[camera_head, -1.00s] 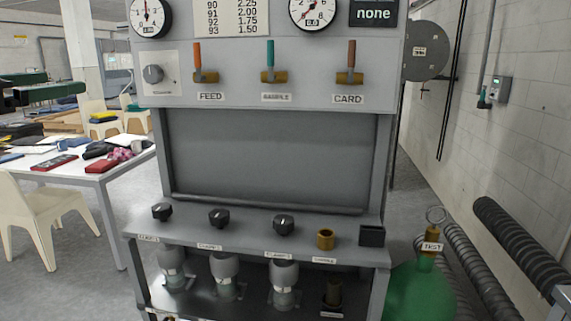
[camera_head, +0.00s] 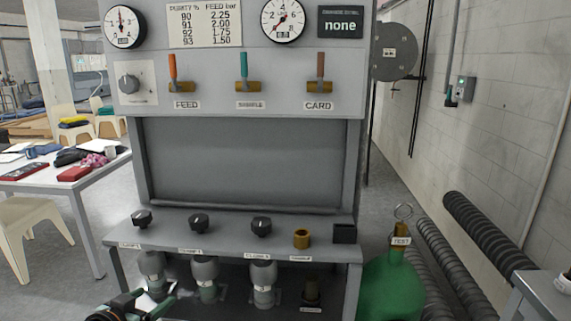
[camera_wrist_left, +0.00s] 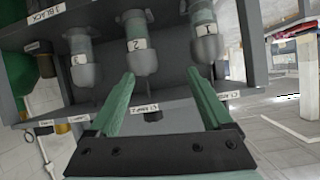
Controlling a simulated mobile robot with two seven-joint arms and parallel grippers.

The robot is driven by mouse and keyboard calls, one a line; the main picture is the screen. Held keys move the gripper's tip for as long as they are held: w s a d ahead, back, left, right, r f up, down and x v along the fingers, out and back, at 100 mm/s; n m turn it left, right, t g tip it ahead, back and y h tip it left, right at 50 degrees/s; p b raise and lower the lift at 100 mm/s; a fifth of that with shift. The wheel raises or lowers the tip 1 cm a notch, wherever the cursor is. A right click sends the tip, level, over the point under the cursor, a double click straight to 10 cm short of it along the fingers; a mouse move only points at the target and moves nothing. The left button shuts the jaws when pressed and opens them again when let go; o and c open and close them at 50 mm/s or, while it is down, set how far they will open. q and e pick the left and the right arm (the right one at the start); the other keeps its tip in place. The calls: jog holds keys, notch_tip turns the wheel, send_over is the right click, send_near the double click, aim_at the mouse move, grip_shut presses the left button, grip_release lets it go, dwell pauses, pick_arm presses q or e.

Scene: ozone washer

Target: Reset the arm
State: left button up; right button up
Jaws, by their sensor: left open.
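My left gripper (camera_head: 155,300) shows at the bottom left of the head view, low in front of the panel's lower shelf. In the left wrist view its two green fingers (camera_wrist_left: 158,95) are spread apart with nothing between them. They point toward the grey cylinders labelled 1 (camera_wrist_left: 206,42), 2 (camera_wrist_left: 142,55) and 3 (camera_wrist_left: 84,70); I see no contact. The wrist view appears upside down relative to the head view. The grey test panel (camera_head: 250,165) stands upright ahead. My right gripper is in neither view.
Three black knobs (camera_head: 200,222), a brass fitting (camera_head: 301,238) and a black box (camera_head: 345,232) sit on the panel's ledge. A green tank (camera_head: 390,285) stands to its right, near black corrugated hoses (camera_head: 480,235). A white table (camera_head: 95,180) and chair (camera_head: 25,235) are at left.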

pick_arm(q)
jog(key=s+d+f+g, duration=0.1)
jog(key=s+d+f, duration=0.2)
jog(key=s+f, duration=0.35)
jog(key=s+d+f+g, duration=0.1)
jog(key=s+d+f, duration=0.2)
jog(key=s+f, duration=0.35)
jog(key=s+d+f+g+p, duration=0.1)
jog(key=s+d+f, duration=0.2)
jog(key=s+f, duration=0.2)
jog(key=s+d+f+h, duration=0.1)
jog(key=s+d+f, duration=0.2)
jog(key=s, duration=0.6)
notch_tip(320, 180, down, 3)
jog(key=shift+s+d+r+n+g+p, duration=0.15)
jog(key=shift+s+d+n+g+p, duration=0.15)
jog(key=shift+s+g+p, duration=0.1)
dwell(1.0)
